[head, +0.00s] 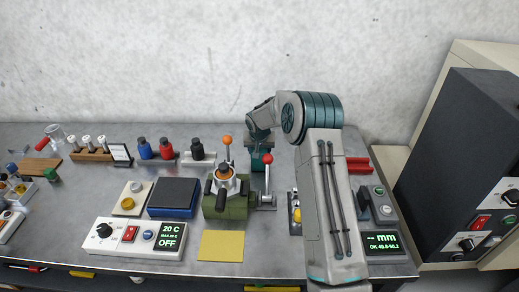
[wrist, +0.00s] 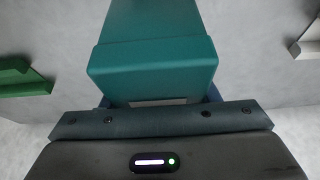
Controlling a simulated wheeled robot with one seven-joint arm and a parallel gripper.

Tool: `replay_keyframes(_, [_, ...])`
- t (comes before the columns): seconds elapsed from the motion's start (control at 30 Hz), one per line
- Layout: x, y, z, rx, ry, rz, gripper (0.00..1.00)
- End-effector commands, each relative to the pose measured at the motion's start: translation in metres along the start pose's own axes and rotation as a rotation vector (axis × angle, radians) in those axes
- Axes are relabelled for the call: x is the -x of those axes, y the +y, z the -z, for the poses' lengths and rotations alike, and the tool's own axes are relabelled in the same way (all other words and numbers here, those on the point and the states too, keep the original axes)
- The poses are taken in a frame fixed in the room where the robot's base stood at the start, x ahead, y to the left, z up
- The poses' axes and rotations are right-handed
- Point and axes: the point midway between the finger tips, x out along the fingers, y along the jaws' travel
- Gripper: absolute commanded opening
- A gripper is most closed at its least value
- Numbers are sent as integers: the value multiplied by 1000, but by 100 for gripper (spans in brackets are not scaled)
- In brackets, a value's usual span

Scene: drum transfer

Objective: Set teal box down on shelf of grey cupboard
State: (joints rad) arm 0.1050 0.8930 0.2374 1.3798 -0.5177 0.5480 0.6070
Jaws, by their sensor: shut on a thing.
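The teal box (wrist: 152,65) fills the upper middle of the wrist view, with its near face towards the camera. My gripper (wrist: 159,97) is shut on it; small blue finger parts show at the box's two sides. In the head view my arm reaches forward over the bench, and its end is small and partly hidden behind the arm and a red-knobbed lever (head: 267,159). I cannot clearly make out the box there. No shelf of a grey cupboard can be recognised in either view.
The steel bench (head: 285,257) is crowded with a green clamp fixture (head: 229,205), a control unit (head: 135,238), a blue-sided scale (head: 174,196) and bottles. A tall dark cabinet (head: 455,150) with knobs stands at the right. A green object (wrist: 22,80) shows left in the wrist view.

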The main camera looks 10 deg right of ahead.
Motion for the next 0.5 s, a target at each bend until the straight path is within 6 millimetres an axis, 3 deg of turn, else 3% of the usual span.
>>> replay_keyframes(0.1, [-3, 0, -1, 0, 1, 0, 23])
replay_keyframes(0.13, [-3, 0, -1, 0, 0, 0, 60])
replay_keyframes(0.2, [-2, 0, -1, 0, 0, 0, 76])
replay_keyframes(0.5, [-1, 0, 0, 0, 0, 0, 76])
